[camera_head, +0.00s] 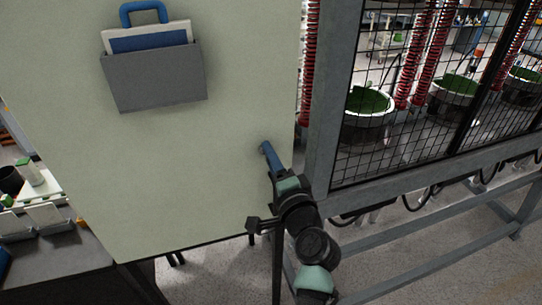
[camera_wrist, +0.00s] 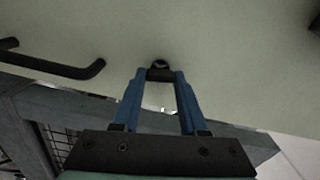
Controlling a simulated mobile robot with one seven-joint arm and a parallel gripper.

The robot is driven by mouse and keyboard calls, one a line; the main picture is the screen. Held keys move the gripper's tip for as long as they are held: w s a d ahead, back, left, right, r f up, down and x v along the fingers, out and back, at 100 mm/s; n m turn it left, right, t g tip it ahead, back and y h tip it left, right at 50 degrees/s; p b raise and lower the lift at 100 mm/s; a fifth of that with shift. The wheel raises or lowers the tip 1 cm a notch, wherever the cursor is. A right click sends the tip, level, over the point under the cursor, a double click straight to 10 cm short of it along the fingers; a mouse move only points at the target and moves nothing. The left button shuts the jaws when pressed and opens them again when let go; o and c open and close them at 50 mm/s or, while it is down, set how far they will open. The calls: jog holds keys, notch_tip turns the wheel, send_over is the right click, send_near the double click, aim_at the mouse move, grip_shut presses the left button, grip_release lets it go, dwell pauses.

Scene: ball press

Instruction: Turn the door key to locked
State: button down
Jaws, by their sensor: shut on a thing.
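The small dark door key (camera_wrist: 160,74) sits on the pale green door panel (camera_wrist: 220,55) in the wrist view. My gripper (camera_wrist: 161,80) has its two blue fingers closed on it, one on each side. Which way the key is turned is hard to tell in the dim picture. In the head view the pale green door (camera_head: 190,170) fills the left and middle. My gripper (camera_head: 265,147) reaches its lower right part, near the right edge, and the key is hidden there.
A black bent handle (camera_wrist: 60,68) stands out from the door left of my gripper in the wrist view. A grey document holder (camera_head: 155,78) hangs on the upper door. To the right stands a grey frame with black mesh (camera_head: 400,130), with green-filled bowls (camera_head: 368,105) behind it.

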jog(key=shift+m, duration=1.1)
jog(key=shift+c, duration=2.2)
grip_release()
jog(key=b+v, duration=0.2)
jog(key=v, duration=1.1)
jog(key=shift+b, duration=0.3)
